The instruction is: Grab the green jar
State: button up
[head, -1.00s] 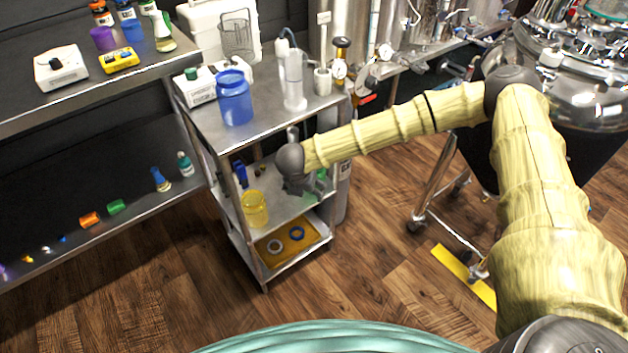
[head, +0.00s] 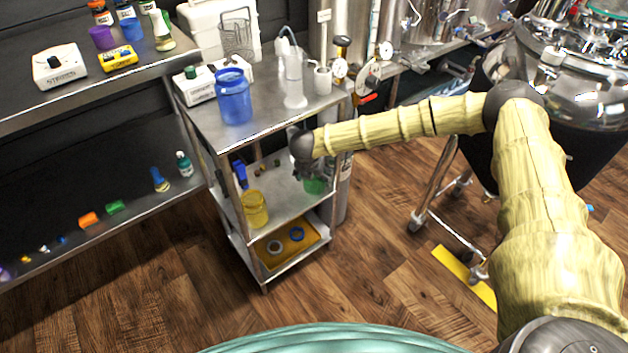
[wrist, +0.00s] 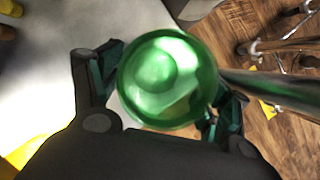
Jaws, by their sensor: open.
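The green jar (head: 314,184) stands on the middle shelf of the metal cart, near its right end. My gripper (head: 305,173) is just above and beside it in the head view and hides part of it. In the wrist view the green jar (wrist: 168,80) appears round, seen from above, between the two dark fingers of my gripper (wrist: 160,98). The fingers are open, one on each side of the jar. I cannot tell whether either finger touches it.
A yellow jar (head: 255,208) stands on the same shelf to the left. A blue jar (head: 234,97) stands on the cart's top shelf (head: 265,125), above my gripper. A cart post (wrist: 275,87) passes close to the right finger. A yellow tray (head: 295,246) lies below.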

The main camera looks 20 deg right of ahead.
jog(key=shift+x, duration=0.85)
jog(key=c, duration=0.9)
jog(key=shift+o, duration=0.2)
jog(key=shift+r, duration=0.1)
jog(key=shift+c, duration=0.2)
